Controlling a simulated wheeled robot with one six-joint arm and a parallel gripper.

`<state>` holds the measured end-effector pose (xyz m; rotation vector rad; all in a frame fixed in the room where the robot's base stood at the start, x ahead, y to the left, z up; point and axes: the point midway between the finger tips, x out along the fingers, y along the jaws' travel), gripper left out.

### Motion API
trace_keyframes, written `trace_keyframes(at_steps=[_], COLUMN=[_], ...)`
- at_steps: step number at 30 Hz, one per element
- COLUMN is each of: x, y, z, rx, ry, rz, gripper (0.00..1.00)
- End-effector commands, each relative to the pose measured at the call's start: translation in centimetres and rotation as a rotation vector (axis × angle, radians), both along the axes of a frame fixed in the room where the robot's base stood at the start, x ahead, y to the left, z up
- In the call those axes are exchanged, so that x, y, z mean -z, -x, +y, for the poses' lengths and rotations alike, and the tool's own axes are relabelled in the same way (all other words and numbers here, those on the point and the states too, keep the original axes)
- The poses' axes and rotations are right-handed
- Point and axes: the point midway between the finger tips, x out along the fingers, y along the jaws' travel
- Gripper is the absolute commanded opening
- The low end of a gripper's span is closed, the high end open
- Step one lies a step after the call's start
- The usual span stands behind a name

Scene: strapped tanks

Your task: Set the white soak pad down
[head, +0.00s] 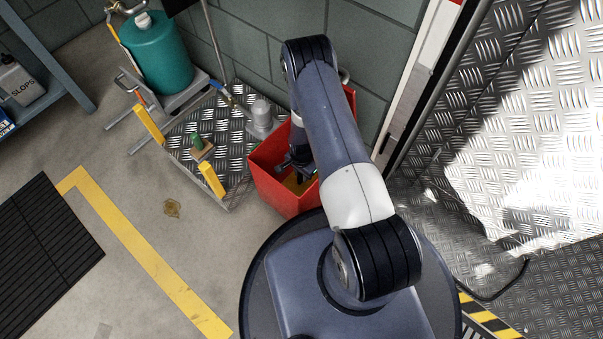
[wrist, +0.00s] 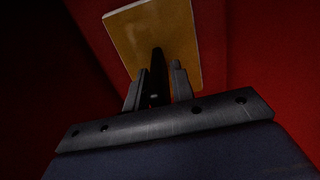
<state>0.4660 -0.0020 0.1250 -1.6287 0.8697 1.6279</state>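My gripper (head: 299,172) reaches down inside the red bin (head: 272,178), partly hidden by my arm. In the wrist view its two fingers (wrist: 157,88) stand close on either side of a black upright grip (wrist: 157,68), and they look shut on it. The grip stands on a flat square pad (wrist: 180,32), which looks ochre yellow with a pale edge, not white. In the head view a yellow patch (head: 296,186) shows low in the bin below my gripper. I cannot tell whether the pad touches the bin floor. No white pad is seen.
Left of the bin is a tread-plate platform (head: 232,140) with yellow posts (head: 211,180), a brown pad with a green grip (head: 201,148) and a grey cylinder (head: 262,113). A teal tank (head: 157,55) stands behind. A wall is close behind the bin. The left floor is mostly clear.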

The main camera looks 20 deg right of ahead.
Motion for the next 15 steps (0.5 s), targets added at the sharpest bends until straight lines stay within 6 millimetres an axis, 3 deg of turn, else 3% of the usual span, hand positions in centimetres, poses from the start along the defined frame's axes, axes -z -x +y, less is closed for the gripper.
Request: trace_keyframes(at_steps=[3,11,15], x=[0.0,-0.1,-1.5], y=[0.0,0.0,-0.1], z=[0.0,0.0,0.0], rx=[0.0,0.0,0.0], ry=[0.0,0.0,0.0], rz=[0.0,0.0,-0.001], gripper=[0.33,0.33,0.33])
